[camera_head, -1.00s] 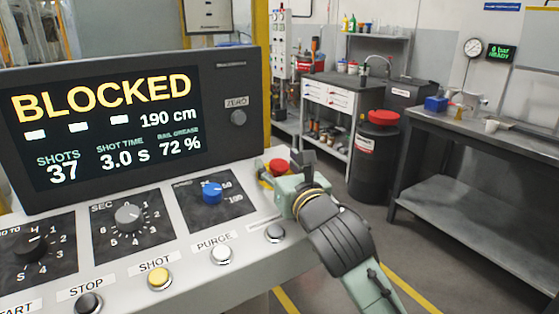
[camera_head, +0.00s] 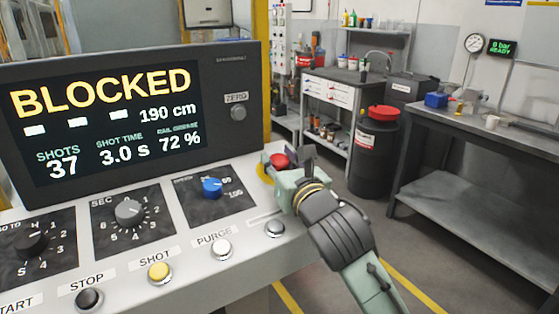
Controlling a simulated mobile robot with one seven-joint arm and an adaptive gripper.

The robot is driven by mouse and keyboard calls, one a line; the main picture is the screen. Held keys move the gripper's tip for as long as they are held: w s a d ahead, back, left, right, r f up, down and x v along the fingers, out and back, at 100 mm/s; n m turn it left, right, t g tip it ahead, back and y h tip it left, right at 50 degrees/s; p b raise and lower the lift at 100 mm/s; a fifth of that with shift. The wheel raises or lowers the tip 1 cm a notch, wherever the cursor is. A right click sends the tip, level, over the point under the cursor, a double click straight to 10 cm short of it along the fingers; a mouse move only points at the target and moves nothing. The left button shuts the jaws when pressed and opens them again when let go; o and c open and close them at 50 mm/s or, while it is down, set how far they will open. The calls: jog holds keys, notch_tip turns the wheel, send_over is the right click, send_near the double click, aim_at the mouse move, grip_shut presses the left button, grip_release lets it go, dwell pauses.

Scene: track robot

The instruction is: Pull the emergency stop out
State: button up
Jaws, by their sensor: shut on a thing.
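The emergency stop (camera_head: 279,161) is a red mushroom button on a yellow base at the right end of the control panel (camera_head: 255,203). My gripper (camera_head: 290,160) is at the button, with one finger on its left and one on its right. It is shut on the button. The gripper body and wrist cover the lower part of the button and most of its base. The screen (camera_head: 100,120) above the panel reads BLOCKED, 190 cm, 37 shots, 3.0 s and 72 %.
A blue knob (camera_head: 212,188) and a grey knob (camera_head: 129,211) stand left of the gripper. Push buttons, including a yellow one (camera_head: 160,271), line the panel's front. The screen housing (camera_head: 240,75) rises behind. A black drum (camera_head: 374,155) and a workbench (camera_head: 480,130) stand farther right.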

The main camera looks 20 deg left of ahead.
aim_at(281, 160)
grip_shut()
jog(key=shift+s+d+r+b, duration=0.15)
jog(key=shift+r+b, duration=0.3)
jog(key=shift+r, duration=0.25)
jog(key=o, duration=1.3)
grip_release()
jog(key=shift+c, duration=0.2)
notch_tip(281, 160, up, 10)
